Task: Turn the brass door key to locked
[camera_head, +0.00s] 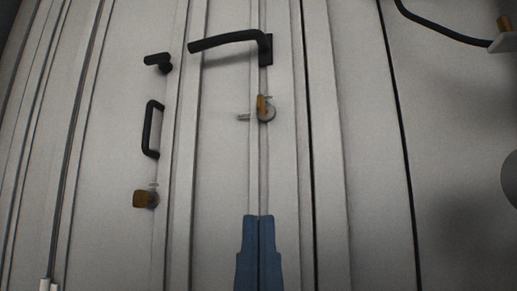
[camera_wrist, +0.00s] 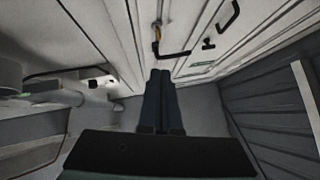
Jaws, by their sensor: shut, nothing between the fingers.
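A brass key (camera_head: 262,106) stands about upright on a round grey lock plate (camera_head: 268,114), below the black lever handle (camera_head: 232,41) on a pale door. Small light marks show to the left of the plate and near its top. The brass key also shows small in the wrist view (camera_wrist: 156,34), beyond my fingers. My gripper (camera_head: 259,217) has blue fingers, shut together and empty. In the head view its tips appear below the key, with a gap between. How far it is from the door is hard to tell.
A second brass piece (camera_head: 144,199) sits on the panel at the lower left, with a small mark above it. A black pull handle (camera_head: 152,128) and a small black latch (camera_head: 158,62) are above it. A black curved bar (camera_head: 445,29) is at the upper right.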

